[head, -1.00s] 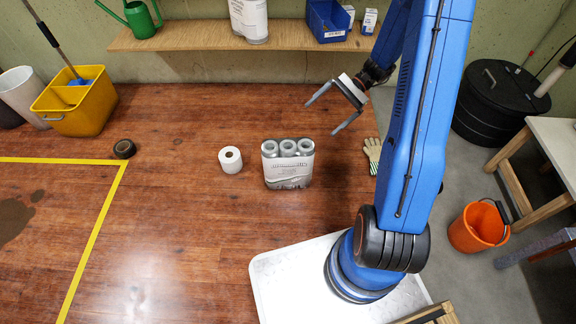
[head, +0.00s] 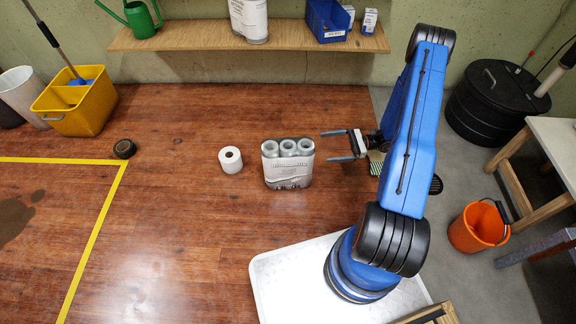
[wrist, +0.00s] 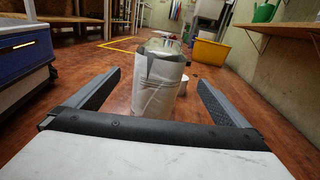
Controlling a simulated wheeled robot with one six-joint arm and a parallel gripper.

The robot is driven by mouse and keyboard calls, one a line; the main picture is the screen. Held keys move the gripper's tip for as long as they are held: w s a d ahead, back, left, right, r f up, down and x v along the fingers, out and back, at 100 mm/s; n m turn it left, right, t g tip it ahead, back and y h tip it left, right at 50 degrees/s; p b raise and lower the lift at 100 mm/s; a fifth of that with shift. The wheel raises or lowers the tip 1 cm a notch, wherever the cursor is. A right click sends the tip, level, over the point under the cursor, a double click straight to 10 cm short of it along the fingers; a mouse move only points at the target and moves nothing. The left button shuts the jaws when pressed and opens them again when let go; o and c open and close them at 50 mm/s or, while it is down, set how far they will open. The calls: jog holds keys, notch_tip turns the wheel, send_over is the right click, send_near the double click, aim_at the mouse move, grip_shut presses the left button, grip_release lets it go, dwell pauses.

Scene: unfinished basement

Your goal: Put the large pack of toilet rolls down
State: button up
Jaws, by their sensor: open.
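The large pack of toilet rolls (head: 288,170) stands upright on the brown wooden floor, wrapped in printed film with several roll tops showing. My gripper (head: 329,146) is open and empty just to the right of the pack, its two fingers pointing left at it. A small gap shows between fingertips and pack. In the wrist view the pack (wrist: 160,84) stands ahead, between the lines of the two open fingers.
A single white roll (head: 230,160) stands left of the pack. Black tape (head: 124,149), a yellow bucket (head: 76,103) and yellow floor tape (head: 98,222) lie farther left. A wooden shelf (head: 180,38) runs along the wall. A glove (head: 376,160) is partly hidden behind my gripper.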

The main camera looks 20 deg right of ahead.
aim_at(292, 153)
jog(key=shift+m+t, duration=0.5)
jog(key=shift+s+f+x, duration=0.1)
jog(key=shift+f+x, duration=0.35)
jog(key=shift+x, duration=2.35)
jog(key=shift+s+f+x, duration=0.15)
jog(key=shift+f+x, duration=0.25)
jog(key=shift+x, duration=2.45)
jog(key=shift+s+f+x, duration=0.1)
jog(key=shift+f+x, duration=0.35)
jog(key=shift+x, duration=2.35)
jog(key=shift+a, duration=0.1)
jog(key=c, duration=2)
jog(key=shift+r, duration=0.1)
